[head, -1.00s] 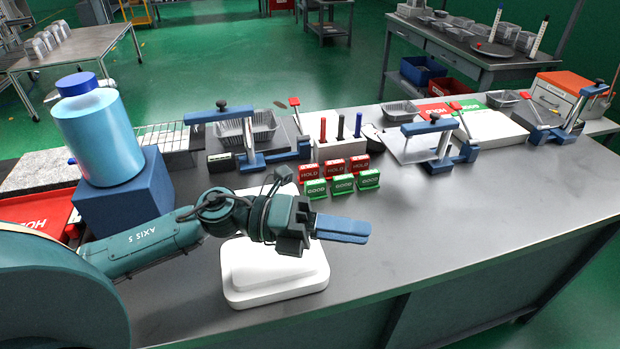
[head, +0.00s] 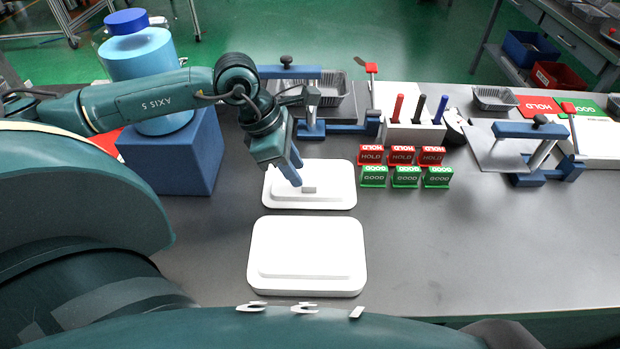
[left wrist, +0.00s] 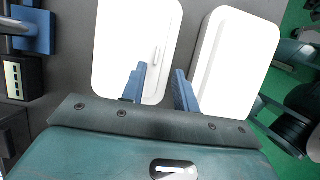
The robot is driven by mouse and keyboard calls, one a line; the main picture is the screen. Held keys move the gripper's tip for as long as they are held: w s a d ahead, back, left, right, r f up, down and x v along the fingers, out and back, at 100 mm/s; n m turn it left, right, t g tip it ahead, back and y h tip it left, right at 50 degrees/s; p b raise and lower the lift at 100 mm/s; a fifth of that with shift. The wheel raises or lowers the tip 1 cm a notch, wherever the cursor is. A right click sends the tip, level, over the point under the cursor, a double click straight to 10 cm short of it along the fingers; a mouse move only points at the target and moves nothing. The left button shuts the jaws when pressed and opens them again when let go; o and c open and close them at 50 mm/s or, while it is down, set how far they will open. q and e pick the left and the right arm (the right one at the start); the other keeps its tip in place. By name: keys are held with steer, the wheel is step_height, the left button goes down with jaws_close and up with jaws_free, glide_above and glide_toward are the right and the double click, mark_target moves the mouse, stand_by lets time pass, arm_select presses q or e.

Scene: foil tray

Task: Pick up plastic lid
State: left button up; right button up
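Two white, rounded, rectangular plastic pieces lie on the grey bench. The rear one, a lid (head: 283,197), has a small raised grip; the front one (head: 307,236) is larger, with a raised middle and no grip showing. I cannot tell for certain which the task means. My left gripper (head: 297,170) points down over the rear lid, near its grip. In the left wrist view, the fingers (left wrist: 160,88) are apart with nothing between them. There the lid with the grip (left wrist: 125,35) is on the left and the other piece (left wrist: 235,60) on the right. My right gripper is not in view.
A blue block (head: 180,165) carrying a light-blue cylinder (head: 142,58) stands left of the lid. Red HOLD and green GOOD blocks (head: 405,176) stand to its right. Behind are blue clamp fixtures (head: 310,127) and a pen holder (head: 408,130). The bench at right front is clear.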

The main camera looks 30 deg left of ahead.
mark_target(309, 186)
arm_select(q)
steer(key=shift+w+p+x, duration=0.1)
steer(key=shift+p+x, duration=0.2)
steer(key=shift+x, duration=1.05)
steer(key=shift+w+p+x, duration=0.15)
steer(key=shift+p+x, duration=0.15)
steer(key=shift+x, duration=1.05)
steer(key=shift+c, duration=0.4)
steer(key=shift+r, duration=0.1)
jaws_close()
